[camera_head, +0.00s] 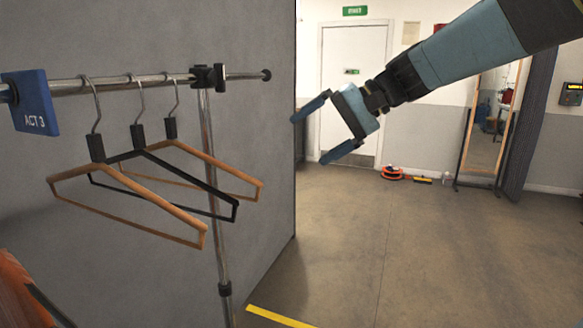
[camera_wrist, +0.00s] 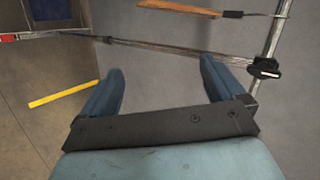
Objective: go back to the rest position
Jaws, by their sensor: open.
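My gripper (camera_head: 315,132) reaches in from the upper right of the head view on my blue and black arm. Its two blue fingers are spread wide with nothing between them. It hangs in free air, to the right of the clothes rail (camera_head: 240,76) and apart from it. In the wrist view my gripper (camera_wrist: 160,85) also shows open and empty, with a grey panel and rail poles beyond it.
Wooden hangers (camera_head: 130,212) and a black hanger (camera_head: 160,160) hang on the rail beside a blue ACT 3 tag (camera_head: 35,103). A grey partition (camera_head: 250,150) stands behind. A standing mirror (camera_head: 488,120) is at the right. The floor (camera_head: 440,260) in the middle is clear.

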